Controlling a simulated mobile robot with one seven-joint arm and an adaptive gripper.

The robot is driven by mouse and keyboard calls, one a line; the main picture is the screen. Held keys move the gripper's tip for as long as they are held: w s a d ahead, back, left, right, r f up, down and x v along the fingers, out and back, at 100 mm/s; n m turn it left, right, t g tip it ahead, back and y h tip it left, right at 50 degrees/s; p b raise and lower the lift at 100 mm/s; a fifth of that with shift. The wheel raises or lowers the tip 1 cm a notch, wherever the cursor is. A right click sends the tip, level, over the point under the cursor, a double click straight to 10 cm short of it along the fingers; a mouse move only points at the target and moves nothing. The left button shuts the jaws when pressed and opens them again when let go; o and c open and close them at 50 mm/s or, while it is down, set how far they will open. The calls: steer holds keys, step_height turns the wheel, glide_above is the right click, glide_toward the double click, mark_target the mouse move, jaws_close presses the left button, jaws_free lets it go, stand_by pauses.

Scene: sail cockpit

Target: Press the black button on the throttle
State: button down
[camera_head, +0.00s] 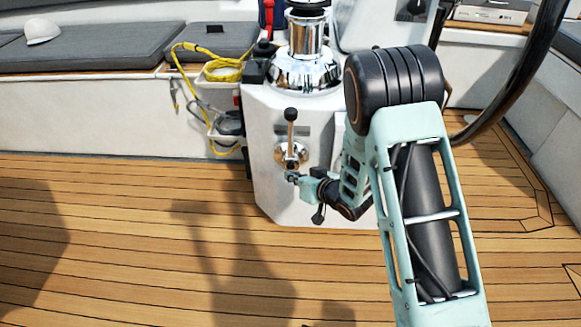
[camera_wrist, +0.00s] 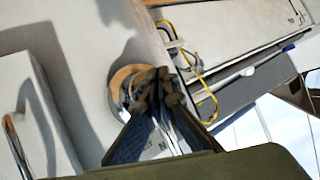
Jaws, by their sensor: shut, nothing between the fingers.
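The throttle (camera_head: 291,131) is a chrome lever with a dark knob on top, rising from a round chrome base on the side of the white pedestal. In the head view, my gripper (camera_head: 291,177) is at the lower edge of that base. In the wrist view, my gripper (camera_wrist: 156,80) is shut, with its fingertips in front of the round throttle base (camera_wrist: 121,84) and hiding part of it. Whether the tips touch the base I cannot tell. The black button cannot be made out in either view.
A chrome winch (camera_head: 305,65) tops the white pedestal (camera_head: 275,190). A coiled yellow rope (camera_head: 222,66) hangs to the left beside grey cushions (camera_head: 95,45). A dark steering wheel rim (camera_head: 515,85) curves at the right. The teak floor (camera_head: 120,235) is clear at the left.

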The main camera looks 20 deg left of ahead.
steer(key=shift+w, duration=0.2)
stand_by(0.4)
steer(key=shift+w+a, duration=0.1)
steer(key=shift+w, duration=0.15)
steer(key=shift+w+a, duration=0.1)
steer(key=shift+w, duration=0.35)
stand_by(0.6)
stand_by(0.4)
steer(key=shift+s+d, duration=0.2)
steer(key=shift+s, duration=0.7)
steer(key=shift+s+d+b, duration=0.15)
steer(key=shift+s+d, duration=0.05)
steer(key=shift+s, duration=0.6)
steer(key=shift+s+d+b, duration=0.2)
steer(key=shift+s, duration=0.65)
steer(key=shift+s+d+b, duration=0.15)
steer(key=shift+s+d, duration=0.05)
steer(key=shift+s, duration=0.6)
steer(key=shift+w+r, duration=0.1)
